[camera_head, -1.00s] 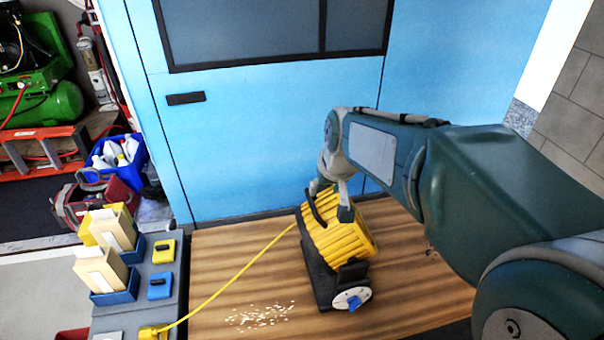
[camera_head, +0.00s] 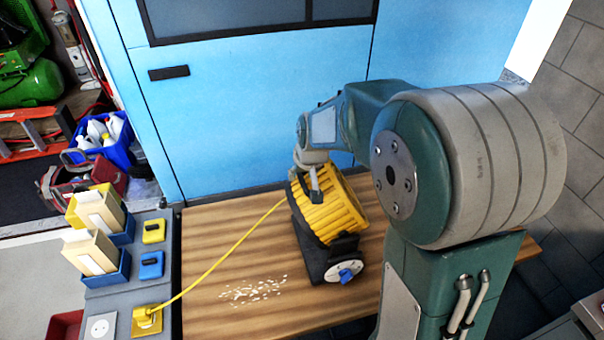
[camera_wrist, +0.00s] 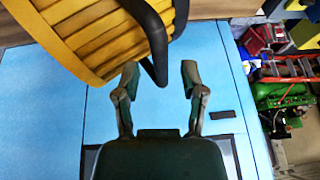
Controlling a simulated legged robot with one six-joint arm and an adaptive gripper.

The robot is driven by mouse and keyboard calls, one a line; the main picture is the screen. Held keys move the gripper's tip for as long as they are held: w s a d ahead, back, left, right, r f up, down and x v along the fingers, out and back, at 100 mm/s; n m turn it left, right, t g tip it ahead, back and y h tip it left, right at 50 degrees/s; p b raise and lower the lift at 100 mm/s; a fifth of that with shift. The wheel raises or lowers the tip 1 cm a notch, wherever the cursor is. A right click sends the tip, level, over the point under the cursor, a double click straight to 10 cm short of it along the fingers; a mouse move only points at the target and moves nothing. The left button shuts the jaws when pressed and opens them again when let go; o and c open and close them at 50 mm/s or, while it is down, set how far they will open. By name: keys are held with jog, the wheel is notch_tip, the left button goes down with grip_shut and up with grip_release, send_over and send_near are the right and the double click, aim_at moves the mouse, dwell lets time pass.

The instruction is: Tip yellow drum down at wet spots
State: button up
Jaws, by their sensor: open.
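The yellow drum (camera_head: 335,214) is ribbed and sits in a black base (camera_head: 318,258) on the wooden worktop, with a black handle and a blue knob on a pale disc (camera_head: 346,273). A yellow cord (camera_head: 232,252) runs from it to the left. Pale speckles (camera_head: 254,290) lie on the wood left of the base; I cannot tell whether they are wet. My gripper (camera_head: 314,190) is open at the handle side of the drum. In the wrist view, the black handle (camera_wrist: 152,45) reaches between the spread fingers (camera_wrist: 160,78), beside the yellow ribs (camera_wrist: 95,35). Finger contact is unclear.
A grey side panel holds a yellow plug (camera_head: 147,318), sockets and two tissue-like boxes (camera_head: 95,252). A blue wall (camera_head: 240,130) stands behind the worktop (camera_head: 215,225). Blue and red bins (camera_head: 108,140) sit at left. Bare wood lies left of the drum.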

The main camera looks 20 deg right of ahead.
jog(key=shift+w+f, duration=0.1)
jog(key=shift+f, duration=0.1)
jog(key=shift+c, duration=0.4)
grip_shut()
jog(key=shift+r, duration=0.1)
